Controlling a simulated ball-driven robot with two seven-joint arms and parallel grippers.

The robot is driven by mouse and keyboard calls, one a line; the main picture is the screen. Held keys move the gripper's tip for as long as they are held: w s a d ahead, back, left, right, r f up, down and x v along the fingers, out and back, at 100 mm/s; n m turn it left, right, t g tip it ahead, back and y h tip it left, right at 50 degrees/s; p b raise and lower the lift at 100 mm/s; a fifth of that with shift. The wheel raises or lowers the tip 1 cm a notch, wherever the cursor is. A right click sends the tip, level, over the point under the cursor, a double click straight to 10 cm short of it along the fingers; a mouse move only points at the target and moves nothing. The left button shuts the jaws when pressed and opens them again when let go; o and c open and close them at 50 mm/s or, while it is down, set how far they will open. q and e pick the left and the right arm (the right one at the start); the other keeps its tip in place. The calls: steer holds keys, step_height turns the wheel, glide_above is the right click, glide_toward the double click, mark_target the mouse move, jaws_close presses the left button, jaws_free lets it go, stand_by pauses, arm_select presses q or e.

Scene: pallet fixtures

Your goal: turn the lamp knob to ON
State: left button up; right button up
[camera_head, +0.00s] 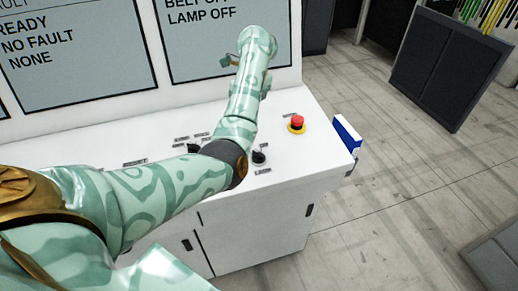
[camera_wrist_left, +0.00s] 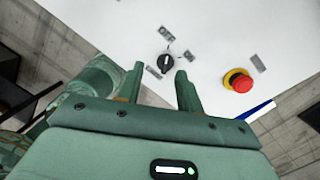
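The lamp knob (camera_head: 259,158) is a small black dial with a white mark, on the white console top above a LAMP label. In the left wrist view the knob (camera_wrist_left: 166,62) lies just beyond my fingertips, near the gap between them, with an OFF label (camera_wrist_left: 167,29) above it. My left gripper (camera_wrist_left: 160,80) is open, its two green fingers apart with nothing between them. I cannot tell its exact height above the panel. In the head view my left arm reaches across the console and hides most of the hand. The screen reads LAMP OFF. My right gripper is not in view.
A red emergency button (camera_head: 297,122) on a yellow ring sits right of the knob; it also shows in the wrist view (camera_wrist_left: 240,82). Another black knob (camera_head: 193,148) is partly hidden by my arm. A blue-and-white holder (camera_head: 347,133) is on the console's right end.

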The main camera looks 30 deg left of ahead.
mark_target(259, 153)
arm_select(q)
steer(key=d+f+b, duration=0.1)
steer(key=f+b, duration=0.1)
steer(key=f, duration=0.2)
steer(key=d+f+h+b, duration=0.1)
steer(key=f+b, duration=0.1)
steer(key=f, duration=0.3)
steer(key=w+d+f+h+b, duration=0.1)
steer(key=f+b, duration=0.1)
steer(key=f, duration=0.3)
steer(key=shift+f, duration=0.7)
jaws_close()
